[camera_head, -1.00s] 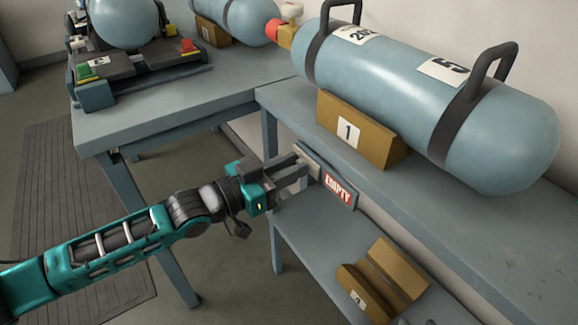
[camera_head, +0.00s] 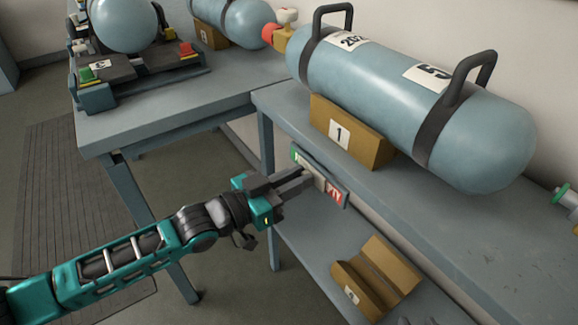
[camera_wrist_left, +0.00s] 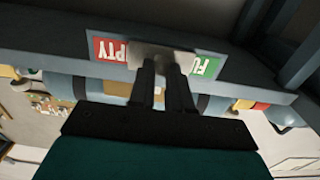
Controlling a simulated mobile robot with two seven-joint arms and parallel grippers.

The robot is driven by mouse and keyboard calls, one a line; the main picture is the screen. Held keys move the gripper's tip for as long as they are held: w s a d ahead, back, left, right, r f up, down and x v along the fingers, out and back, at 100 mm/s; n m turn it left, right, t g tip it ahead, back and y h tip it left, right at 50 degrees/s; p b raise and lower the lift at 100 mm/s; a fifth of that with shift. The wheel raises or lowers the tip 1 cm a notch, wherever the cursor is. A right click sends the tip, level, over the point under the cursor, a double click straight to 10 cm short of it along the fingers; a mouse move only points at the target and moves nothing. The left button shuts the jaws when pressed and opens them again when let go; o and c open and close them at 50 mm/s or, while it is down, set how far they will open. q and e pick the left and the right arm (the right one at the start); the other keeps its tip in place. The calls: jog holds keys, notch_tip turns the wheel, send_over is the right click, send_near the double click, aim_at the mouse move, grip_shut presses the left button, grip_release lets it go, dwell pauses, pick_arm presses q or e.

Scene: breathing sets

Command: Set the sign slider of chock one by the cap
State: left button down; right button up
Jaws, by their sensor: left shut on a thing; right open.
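Chock one (camera_head: 338,133) is a tan block with a "1" label, under a large pale blue cylinder (camera_head: 400,95). Below it, on the shelf's front edge, is a sign (camera_head: 335,196) with a green part at left and a red part at right in the head view. The metal sign slider (camera_head: 318,180) covers its middle. My left gripper (camera_head: 307,176) is shut on the slider. In the left wrist view the slider (camera_wrist_left: 160,58) sits between red "EMPTY" (camera_wrist_left: 108,49), partly covered, and green lettering (camera_wrist_left: 207,68), partly covered. My right gripper is not in view.
A second tan chock (camera_head: 375,280) sits on the lower shelf. A workbench (camera_head: 180,110) at left carries a round blue vessel and equipment. A green-ringed fitting (camera_head: 563,196) shows at the right edge. The shelf top right of chock one is largely clear.

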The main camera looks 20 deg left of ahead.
pick_arm(q)
jog(key=s+d, duration=0.1)
jog(key=s+d+p, duration=0.1)
jog(key=d, duration=0.1)
jog(key=shift+s+d+r, duration=0.1)
jog(key=shift+s+r, duration=0.1)
jog(key=shift+s, duration=0.05)
jog(key=shift+s+d+f+p, duration=0.15)
jog(key=shift+s+d+p, duration=0.1)
jog(key=shift+p, duration=0.2)
jog(key=shift+s+d+f, duration=0.1)
jog(key=shift+d+f, duration=0.05)
pick_arm(e)
notch_tip(320, 180, up, 3)
jog(key=shift+s+d+f, duration=0.1)
pick_arm(q)
jog(key=c, duration=1)
grip_release()
jog(key=shift+c, duration=0.2)
jog(key=p+v, duration=0.1)
jog(key=v, duration=1.2)
jog(key=shift+p, duration=0.4)
pick_arm(e)
notch_tip(320, 180, up, 2)
jog(key=shift+d, duration=0.1)
